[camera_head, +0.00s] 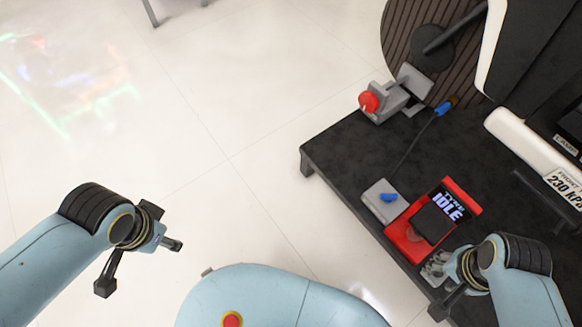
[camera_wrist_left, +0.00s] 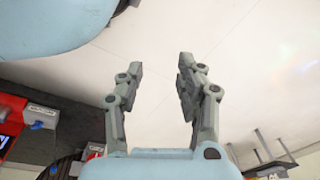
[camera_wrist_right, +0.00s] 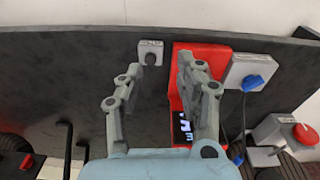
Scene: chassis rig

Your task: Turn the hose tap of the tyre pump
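The tyre pump (camera_head: 405,243) is a red unit whose screen reads IDLE, on the dark platform; it also shows in the right wrist view (camera_wrist_right: 186,62). Beside it sits a grey block (camera_head: 376,206) with a blue tap handle (camera_head: 388,198). This handle also shows in the right wrist view (camera_wrist_right: 252,83) and at the left of the left wrist view (camera_wrist_left: 36,126). My right gripper (camera_head: 436,270) is at the pump's near end, open, its fingers partly hidden in the head view. My left gripper (camera_head: 140,266) is open and empty over the floor, far from the pump.
A grey fixture with a red knob (camera_head: 369,102) stands at the platform's far left corner. A hose with a blue fitting (camera_head: 443,108) runs from the grey block. A small grey box with a dark knob (camera_wrist_right: 150,55) is near my right fingers.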

